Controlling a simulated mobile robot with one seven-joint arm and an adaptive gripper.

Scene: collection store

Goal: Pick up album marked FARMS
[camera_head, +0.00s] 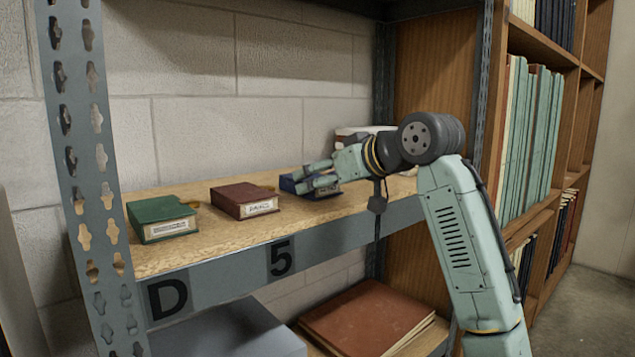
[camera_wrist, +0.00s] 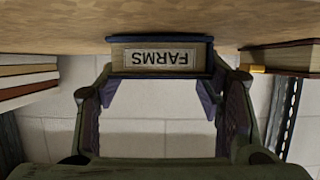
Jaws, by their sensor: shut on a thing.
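The album marked FARMS (camera_wrist: 162,58) is dark blue with a pale label, upside down in the wrist view. In the head view the blue album (camera_head: 288,185) lies on the shelf (camera_head: 240,230), right of a dark red album, partly hidden by my fingers. My gripper (camera_head: 308,177) reaches in from the right with its fingers at the album's sides. In the wrist view my gripper (camera_wrist: 162,82) has one finger on each side of the album, shut on it. The album appears to be still at shelf level.
A dark red album (camera_head: 246,200) and a green album (camera_head: 162,220) lie to the left on the shelf. Pale-edged books (camera_head: 358,133) lie behind my wrist. A perforated metal post (camera_head: 85,150) stands at the left front. A large red-brown book (camera_head: 365,315) lies on the lower shelf.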

